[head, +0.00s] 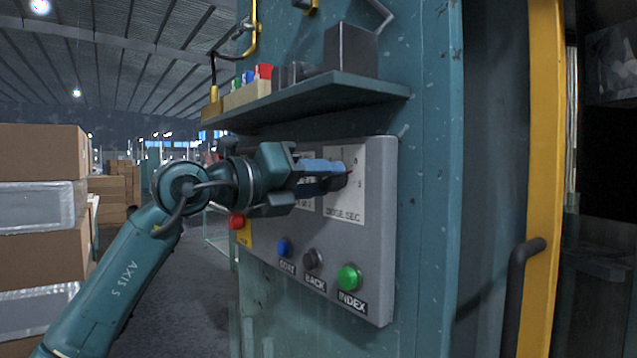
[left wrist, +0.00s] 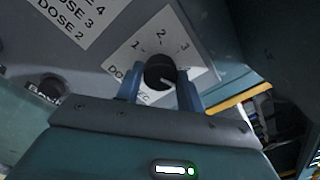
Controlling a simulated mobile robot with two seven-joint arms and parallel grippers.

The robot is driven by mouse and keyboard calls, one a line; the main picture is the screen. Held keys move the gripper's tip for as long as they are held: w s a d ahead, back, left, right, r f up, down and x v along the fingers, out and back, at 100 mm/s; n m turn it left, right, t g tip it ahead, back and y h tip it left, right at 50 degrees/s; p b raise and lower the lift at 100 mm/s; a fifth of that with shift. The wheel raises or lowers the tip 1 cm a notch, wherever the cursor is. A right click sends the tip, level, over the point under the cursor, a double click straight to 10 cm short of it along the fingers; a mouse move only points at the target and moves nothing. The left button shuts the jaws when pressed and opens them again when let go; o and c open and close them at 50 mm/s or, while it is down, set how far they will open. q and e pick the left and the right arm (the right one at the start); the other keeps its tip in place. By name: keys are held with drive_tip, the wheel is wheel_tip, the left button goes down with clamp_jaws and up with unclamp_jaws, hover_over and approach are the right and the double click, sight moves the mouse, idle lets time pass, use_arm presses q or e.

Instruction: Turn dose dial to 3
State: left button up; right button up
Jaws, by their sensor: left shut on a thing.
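The dose dial (left wrist: 159,72) is a black round knob on a white plate marked 1, 2, 3 in the left wrist view. A white line on the knob lies at its lower right, below the 3; I cannot tell exactly which mark it points to. My left gripper (left wrist: 160,88) has its blue fingers on both sides of the knob, shut on it. In the head view my left gripper (head: 335,178) reaches the white dose plate (head: 345,207) from the left and hides most of the knob. My right gripper is not in view.
The grey control panel (head: 381,240) carries a blue button (head: 283,247), a black button (head: 312,258), a green button (head: 348,277) and a red button (head: 236,221). A shelf (head: 320,96) juts out just above my gripper. A yellow post (head: 541,180) stands at right.

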use_arm(q)
drive_tip(key=n, duration=0.6)
drive_tip(key=shift+n+b, duration=0.3)
drive_tip(key=shift+b, duration=0.05)
drive_tip(key=n, duration=0.3)
drive_tip(key=shift+n, duration=1.9)
drive_tip(key=o, duration=1)
drive_tip(key=shift+s, duration=0.1)
